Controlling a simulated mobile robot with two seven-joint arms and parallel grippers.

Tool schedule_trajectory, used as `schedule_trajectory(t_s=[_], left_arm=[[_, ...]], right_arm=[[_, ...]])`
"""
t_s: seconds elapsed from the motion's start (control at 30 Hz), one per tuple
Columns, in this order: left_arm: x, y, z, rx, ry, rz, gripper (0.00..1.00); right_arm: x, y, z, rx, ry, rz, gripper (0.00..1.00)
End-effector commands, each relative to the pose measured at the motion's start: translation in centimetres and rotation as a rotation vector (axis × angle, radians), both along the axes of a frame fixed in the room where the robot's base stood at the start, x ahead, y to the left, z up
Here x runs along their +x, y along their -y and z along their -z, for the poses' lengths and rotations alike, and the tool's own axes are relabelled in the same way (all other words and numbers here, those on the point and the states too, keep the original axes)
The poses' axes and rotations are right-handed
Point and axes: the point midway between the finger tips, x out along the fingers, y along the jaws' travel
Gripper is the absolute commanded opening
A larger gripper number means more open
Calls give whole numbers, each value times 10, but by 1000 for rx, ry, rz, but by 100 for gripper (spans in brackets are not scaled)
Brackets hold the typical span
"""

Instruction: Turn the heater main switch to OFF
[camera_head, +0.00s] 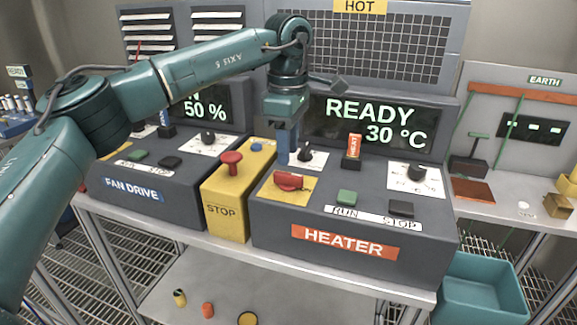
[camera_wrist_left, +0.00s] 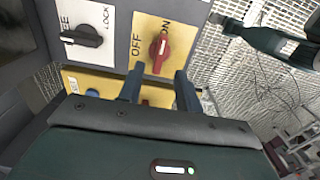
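The heater main switch is a red rotary knob (camera_head: 288,181) on a yellow plate at the left of the heater panel (camera_head: 340,215). In the left wrist view the red knob (camera_wrist_left: 158,50) lies beyond my fingertips, its long grip nearer to ON than OFF. My left gripper (camera_head: 285,157) points down just behind the knob in the head view. Its two fingers (camera_wrist_left: 160,82) are apart with nothing between them, and I see no contact. A teal arm, apparently my right one, shows at the upper right of the left wrist view; its gripper is unclear.
A yellow STOP box with a red button (camera_head: 231,160) stands close left of the switch. A black knob (camera_head: 305,155) is right behind it. The display (camera_head: 375,122) rises behind.

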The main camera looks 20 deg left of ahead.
Motion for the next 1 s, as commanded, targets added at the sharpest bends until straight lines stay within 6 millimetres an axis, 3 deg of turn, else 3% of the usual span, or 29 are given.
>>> schedule_trajectory(t_s=[0.1, 0.3, 0.67, 1.0], left_arm=[[-1, 0, 22, 0, -3, 1, 35], [0, 0, 45, -2, 0, 0, 35], [0, 0, 51, -2, 1, 0, 35], [0, 1, 51, -2, 1, 0, 8]], right_arm=[[0, 0, -2, -1, -3, 1, 0], [-1, 2, -1, -6, -10, 4, 0], [2, 4, 1, -9, -9, 7, 0], [4, 4, -3, -7, -1, 9, 0]])
